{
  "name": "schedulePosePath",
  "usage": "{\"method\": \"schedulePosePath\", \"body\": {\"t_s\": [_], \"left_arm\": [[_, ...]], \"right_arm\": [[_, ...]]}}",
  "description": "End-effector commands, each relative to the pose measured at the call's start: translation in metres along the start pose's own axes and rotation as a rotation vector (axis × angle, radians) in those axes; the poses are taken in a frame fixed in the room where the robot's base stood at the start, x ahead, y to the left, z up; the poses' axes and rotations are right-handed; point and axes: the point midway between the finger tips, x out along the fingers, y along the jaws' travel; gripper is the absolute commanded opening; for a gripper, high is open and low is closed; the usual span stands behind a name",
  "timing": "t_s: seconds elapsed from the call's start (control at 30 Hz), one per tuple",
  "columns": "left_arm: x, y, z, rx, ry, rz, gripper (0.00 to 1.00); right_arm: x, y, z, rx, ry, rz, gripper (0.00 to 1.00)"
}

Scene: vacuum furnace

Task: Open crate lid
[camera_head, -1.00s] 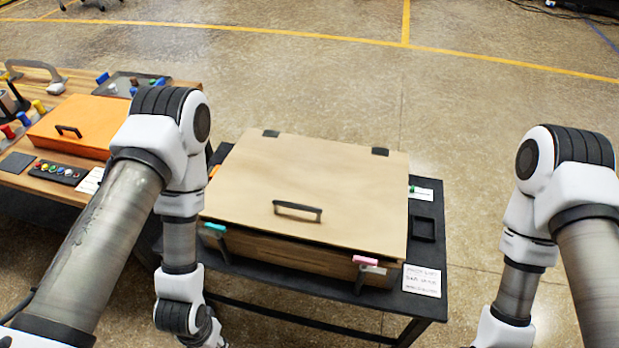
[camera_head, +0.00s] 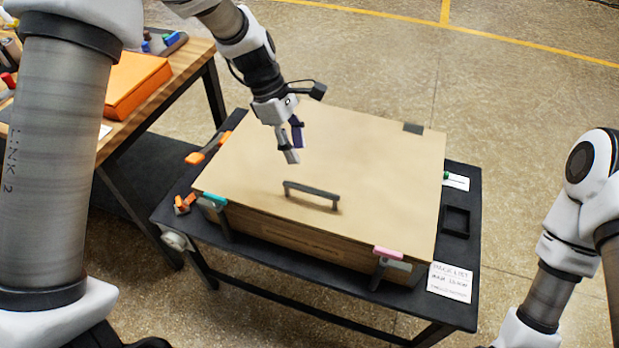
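The wooden crate (camera_head: 300,238) stands on a dark table with its flat lid (camera_head: 365,160) down. A dark bar handle (camera_head: 312,192) is fixed near the lid's front edge. A teal-tipped latch (camera_head: 216,205) and a pink-tipped latch (camera_head: 386,256) are at the crate's front; I cannot tell whether they are fastened. My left gripper (camera_head: 291,143) points down above the lid, behind and slightly left of the handle, apart from it. Its two fingers are spread with nothing between them. My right arm is at the right edge; its gripper is out of view.
The dark table (camera_head: 461,285) holds orange-handled tools (camera_head: 207,148) left of the crate, a black tray (camera_head: 456,221) and a written card (camera_head: 450,281) at right. A wooden bench with an orange case (camera_head: 135,82) stands at left. Open floor lies behind the crate.

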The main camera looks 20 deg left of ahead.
Motion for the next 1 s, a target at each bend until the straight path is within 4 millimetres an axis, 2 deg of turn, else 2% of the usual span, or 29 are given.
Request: {"method": "schedulePosePath", "body": {"t_s": [0.4, 0.53, 0.73, 0.83, 0.87, 1.0], "left_arm": [[0.069, -0.003, -0.001, -0.001, 0.002, -0.009, 0.42], [0.078, -0.003, -0.001, 0.000, 0.003, -0.008, 0.42], [0.078, -0.003, -0.001, 0.000, 0.002, -0.007, 0.42], [0.078, -0.003, -0.001, 0.000, 0.002, -0.007, 0.06], [0.078, -0.003, -0.001, 0.000, 0.002, -0.008, 0.00], [0.078, -0.003, -0.001, 0.000, 0.002, -0.009, 0.00]], "right_arm": [[0.001, 0.000, -0.001, 0.000, 0.001, 0.000, 0.41], [0.001, 0.000, -0.001, 0.000, 0.001, 0.000, 0.41], [0.001, 0.000, -0.001, 0.000, 0.001, 0.000, 0.41], [0.001, 0.000, -0.001, 0.000, 0.001, 0.000, 0.41], [0.001, 0.000, -0.001, 0.000, 0.001, 0.000, 0.41], [0.001, 0.000, -0.001, 0.000, 0.001, 0.000, 0.41]]}}
